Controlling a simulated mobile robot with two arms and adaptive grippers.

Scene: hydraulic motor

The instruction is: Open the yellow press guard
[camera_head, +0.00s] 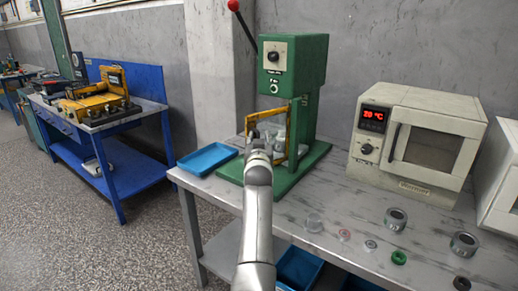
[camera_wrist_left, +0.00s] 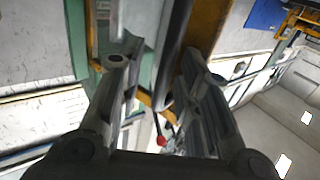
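The green press (camera_head: 303,62) stands on the table, with a lever ending in a red knob at its upper left. Its yellow guard (camera_head: 267,113) is a frame in front of the press opening. My left gripper (camera_head: 262,137) is in front of the guard and hides part of it. In the left wrist view the fingers (camera_wrist_left: 158,58) are spread apart. A yellow bar of the guard (camera_wrist_left: 207,24) shows at the top, by the right finger. A dark upright strip shows between the fingers; I cannot tell whether anything touches them. My right gripper is not in view.
A blue tray (camera_head: 206,158) lies left of the press. A white oven (camera_head: 417,140) stands to the right. Several small rings and cylinders, such as a green ring (camera_head: 399,257), lie at the front right. A blue workbench (camera_head: 120,172) stands at the far left.

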